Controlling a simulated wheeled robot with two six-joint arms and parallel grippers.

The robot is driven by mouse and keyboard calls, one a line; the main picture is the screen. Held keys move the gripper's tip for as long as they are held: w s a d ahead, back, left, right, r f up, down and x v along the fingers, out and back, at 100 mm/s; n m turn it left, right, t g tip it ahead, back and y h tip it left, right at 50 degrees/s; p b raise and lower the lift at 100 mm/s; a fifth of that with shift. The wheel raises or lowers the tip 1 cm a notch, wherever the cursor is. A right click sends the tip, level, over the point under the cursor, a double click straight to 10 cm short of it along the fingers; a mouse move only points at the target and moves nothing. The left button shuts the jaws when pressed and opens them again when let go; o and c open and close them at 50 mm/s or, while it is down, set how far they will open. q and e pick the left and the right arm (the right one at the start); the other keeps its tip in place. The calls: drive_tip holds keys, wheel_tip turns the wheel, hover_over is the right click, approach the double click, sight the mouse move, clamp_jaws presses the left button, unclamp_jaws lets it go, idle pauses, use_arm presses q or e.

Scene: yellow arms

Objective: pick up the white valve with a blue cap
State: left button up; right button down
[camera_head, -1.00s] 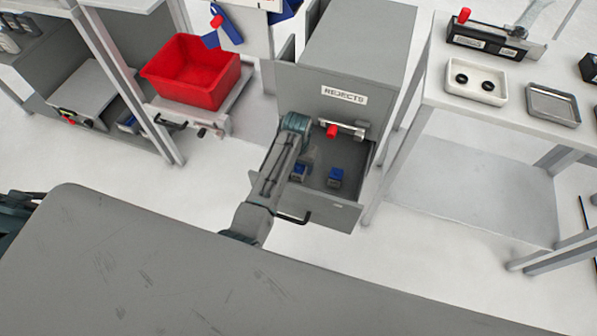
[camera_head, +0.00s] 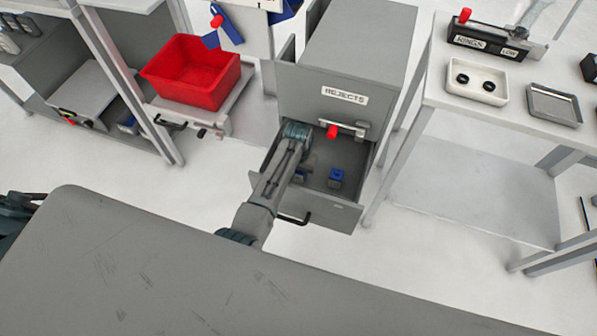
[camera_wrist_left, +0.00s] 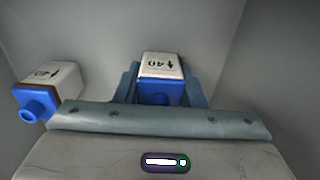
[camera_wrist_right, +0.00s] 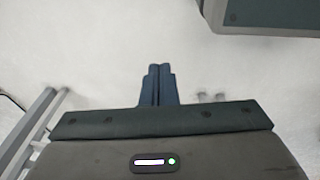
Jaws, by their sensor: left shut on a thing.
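My left gripper (camera_wrist_left: 159,88) reaches down into the open drawer. Its fingers are shut around a white valve with a blue cap (camera_wrist_left: 161,65), with one finger on each side. The valve has dark markings on its white face. A second white valve with a blue cap (camera_wrist_left: 52,85) lies to the left in the left wrist view, apart from the fingers. In the head view, one valve (camera_head: 336,177) stands clear on the drawer floor and the other is partly hidden by my left arm. My right gripper (camera_wrist_right: 158,86) is shut and empty above the floor.
The drawer (camera_head: 335,213) belongs to a grey cabinet (camera_head: 357,45) labelled REJECTS; its walls surround my left gripper. A red bin (camera_head: 193,92) stands at the left. A white table (camera_head: 515,110) with trays is at the right. A grey surface (camera_head: 150,270) fills the foreground.

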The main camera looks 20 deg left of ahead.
use_arm(q)
drive_tip(key=shift+r, duration=0.1)
